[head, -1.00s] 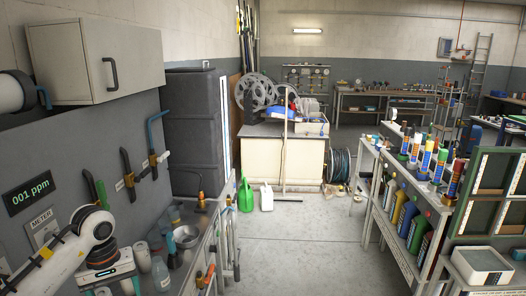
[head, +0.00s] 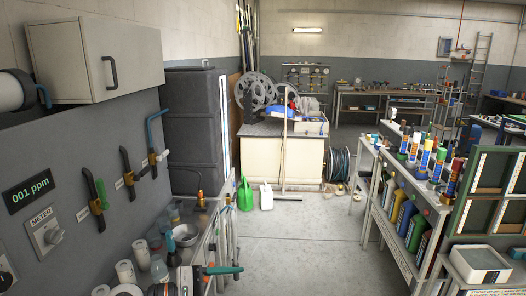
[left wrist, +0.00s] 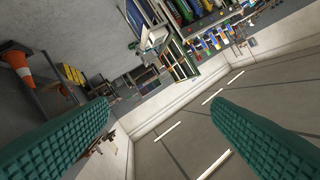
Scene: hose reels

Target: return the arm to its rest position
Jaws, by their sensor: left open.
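My left gripper (left wrist: 160,105) is open in the left wrist view. Its two green ridged fingers stand wide apart with nothing between them, and the room's far ceiling and walls show behind. In the head view the left gripper (head: 224,274) shows low at the bottom edge, a green finger pointing right, in front of the near end of the left bench. Most of the left arm is below the picture. My right gripper is in neither view.
The left wall carries a grey cabinet (head: 98,62), several valve handles and a meter panel (head: 46,231). Jars and a bowl (head: 184,235) stand on the left bench. A shelf rack with bottles (head: 405,205) stands right. The floor (head: 300,250) between is clear.

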